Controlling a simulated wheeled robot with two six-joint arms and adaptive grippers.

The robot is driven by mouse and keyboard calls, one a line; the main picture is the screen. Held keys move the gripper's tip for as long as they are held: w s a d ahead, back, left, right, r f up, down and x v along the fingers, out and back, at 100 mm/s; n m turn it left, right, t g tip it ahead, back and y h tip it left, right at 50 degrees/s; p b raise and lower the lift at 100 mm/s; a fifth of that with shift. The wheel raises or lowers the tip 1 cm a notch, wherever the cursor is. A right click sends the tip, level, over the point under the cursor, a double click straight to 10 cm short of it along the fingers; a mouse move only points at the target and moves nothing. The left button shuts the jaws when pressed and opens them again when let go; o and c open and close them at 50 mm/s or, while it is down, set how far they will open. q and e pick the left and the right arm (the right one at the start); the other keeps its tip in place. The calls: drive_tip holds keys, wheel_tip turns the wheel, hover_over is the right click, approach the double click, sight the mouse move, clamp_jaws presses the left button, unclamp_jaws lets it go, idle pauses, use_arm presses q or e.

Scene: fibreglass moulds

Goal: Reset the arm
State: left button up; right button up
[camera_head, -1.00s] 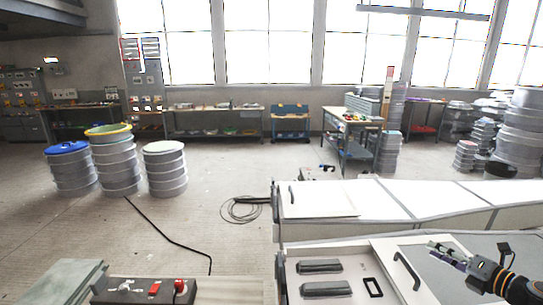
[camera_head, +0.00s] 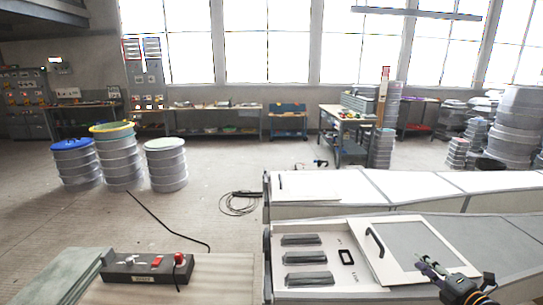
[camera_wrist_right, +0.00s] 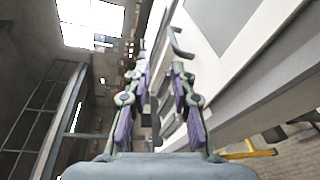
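My right arm enters the camera_head view at the lower right. Its gripper (camera_head: 428,266) hangs in front of the white panel on the near long mould, with no object seen in it. In the right wrist view the two grey and purple fingers of the same gripper (camera_wrist_right: 159,72) stand apart, with a gap between them. My left arm and gripper do not show in either view.
The near mould has a white tray (camera_head: 283,269) with several dark grey blocks (camera_head: 305,257) and a panel with a dark handle (camera_head: 374,242). A control box (camera_head: 148,268) with red buttons is at lower left. Drums (camera_head: 118,160) stand on open floor beyond.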

drive_tip(key=s+a+f+m+g+h, duration=0.55)
drive_tip(key=s+a+f+m, duration=0.6)
drive_tip(key=m, duration=0.45)
drive_tip(key=s+a+f+m+g+y, duration=0.1)
drive_tip(key=s+a+m+g, duration=0.25)
drive_tip(key=s, duration=0.45)
drive_tip(key=s+a+f+m+g+y, duration=0.1)
drive_tip(key=s+a+m+g, duration=0.3)
drive_tip(key=s, duration=0.5)
wheel_tip(320, 180, down, 32)
drive_tip(key=s+d+b, duration=0.2)
drive_tip(key=b, duration=0.4)
use_arm(q)
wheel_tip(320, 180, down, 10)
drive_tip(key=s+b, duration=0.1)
drive_tip(key=b, duration=0.3)
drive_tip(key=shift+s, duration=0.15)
use_arm(e)
drive_tip(key=s+d+f+g, duration=0.1)
drive_tip(key=s+f, duration=1.7)
drive_tip(key=f, duration=0.3)
drive_tip(key=shift+s+d+g, duration=0.15)
drive_tip(key=shift+s+g, duration=0.25)
